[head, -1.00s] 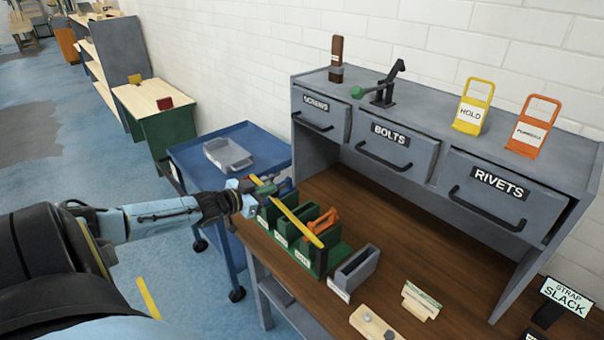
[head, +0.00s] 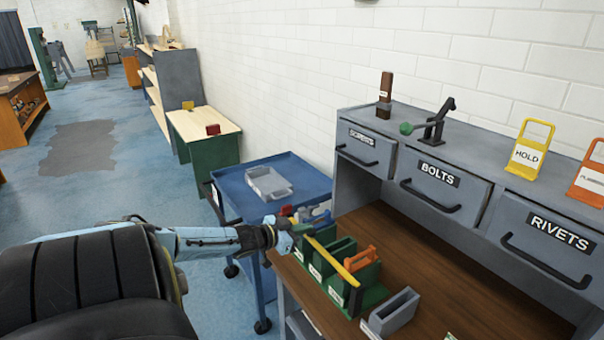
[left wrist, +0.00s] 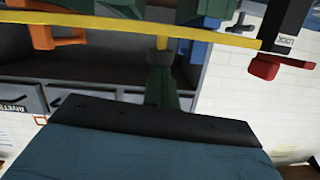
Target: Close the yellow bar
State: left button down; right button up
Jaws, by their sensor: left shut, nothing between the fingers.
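The yellow bar (head: 329,262) lies lengthwise over a green rack (head: 376,294) with several compartments on the workbench. An orange-handled tool (head: 361,258) stands in the rack beside the bar's near end. My left gripper (head: 284,238) is shut and empty at the bar's far left end; I cannot tell whether it touches the bar. In the left wrist view the bar (left wrist: 120,28) runs across the top, past the gripper's blue body. A red knob (left wrist: 265,68) and a dark part marked LOCK (left wrist: 288,40) show near the bar's right end there. My right gripper is out of view.
A grey open holder (head: 394,312) stands just right of the rack. A grey drawer cabinet (head: 440,185) rises behind the bench. A blue cart (head: 230,190) with a grey tray (head: 268,184) stands at the back left.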

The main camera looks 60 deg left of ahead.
pick_arm(q)
jog(key=s+r+p, duration=0.6)
jog(key=s+p, duration=0.1)
jog(key=s, duration=0.2)
jog(key=shift+s+a+r, duration=0.15)
jog(key=shift+s+r, duration=0.1)
jog(key=shift+s, duration=0.15)
jog(key=s+d+f+n+g+y+b, duration=0.1)
jog(key=s+d+f+g+b, duration=0.15)
jog(key=s+f, duration=0.65)
jog(key=s+d+f+g+y+b, duration=0.1)
jog(key=s+d+f+g+b, duration=0.15)
jog(key=f, duration=1.25)
jog(key=s+d+f+n+g+y+b, duration=0.1)
jog(key=s+d+f+g+b, duration=0.15)
jog(key=s+f, duration=0.65)
jog(key=s+d+f+m+g+h+b, duration=0.1)
jog(key=s+d+f+g+b, duration=0.2)
jog(key=d+f, duration=0.8)
jog(key=s+d+f+m+g+h+b, duration=0.2)
jog(key=s+d+f, duration=0.5)
jog(key=d+f, duration=0.5)
jog(key=d+g+b, duration=0.1)
jog(key=d+b, duration=0.1)
jog(key=d, duration=0.2)
jog(key=shift+s+d+g, duration=0.2)
jog(key=shift+d+g, duration=0.15)
